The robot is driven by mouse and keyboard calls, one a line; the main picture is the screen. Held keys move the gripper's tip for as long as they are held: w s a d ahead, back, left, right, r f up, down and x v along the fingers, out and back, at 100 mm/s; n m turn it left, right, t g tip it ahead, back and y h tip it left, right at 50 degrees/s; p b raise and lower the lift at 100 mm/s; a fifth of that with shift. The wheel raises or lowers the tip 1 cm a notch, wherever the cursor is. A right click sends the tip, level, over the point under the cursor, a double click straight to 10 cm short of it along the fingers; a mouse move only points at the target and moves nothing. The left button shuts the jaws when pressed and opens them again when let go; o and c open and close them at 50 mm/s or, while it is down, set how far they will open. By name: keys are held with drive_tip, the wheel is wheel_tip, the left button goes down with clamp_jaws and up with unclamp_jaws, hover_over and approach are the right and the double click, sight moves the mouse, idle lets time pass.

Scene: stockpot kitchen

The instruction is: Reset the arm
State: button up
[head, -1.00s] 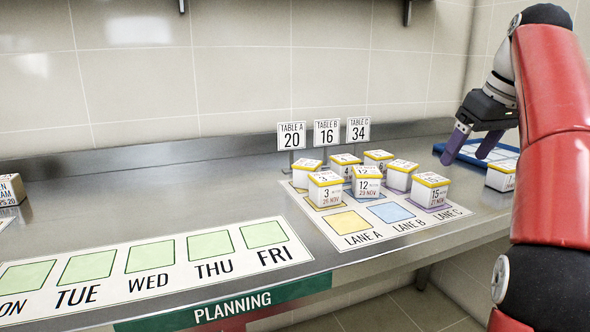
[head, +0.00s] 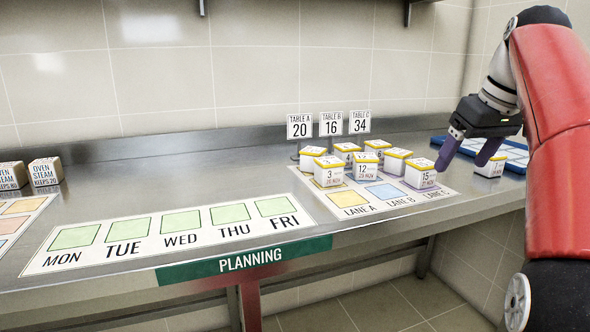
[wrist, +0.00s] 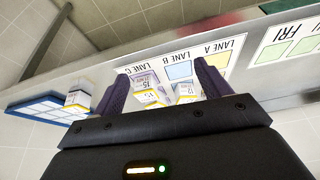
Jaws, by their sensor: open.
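My gripper (head: 467,156) is at the right of the head view, above the counter by the right edge of the lane mat. Its two purple fingers are apart with nothing between them that it holds. In the wrist view my gripper (wrist: 165,95) shows the same open fingers, with white boxes beyond them. The red arm runs down the right side of the head view.
White boxes with yellow-edged tops, such as the one marked 15 (head: 421,175), stand on the lane mat (head: 335,213). A blue tray (head: 516,163) and another box (head: 490,166) lie at right. Table signs (head: 331,123) stand behind. The planning mat (head: 110,268) has empty green squares.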

drive_tip(key=s+a+f+m, duration=0.2)
drive_tip(key=s+a+f, duration=0.6)
drive_tip(key=a, duration=0.1)
drive_tip(key=s+a+f, duration=0.2)
drive_tip(key=s+f, duration=0.4)
drive_tip(key=f, duration=0.3)
drive_tip(key=s+a+f+m+t+h, duration=0.1)
drive_tip(key=s+a+f, duration=0.2)
drive_tip(key=s+f, duration=0.4)
wheel_tip(320, 180, down, 3)
drive_tip(key=shift+s+f, duration=0.1)
drive_tip(key=shift+s, duration=0.05)
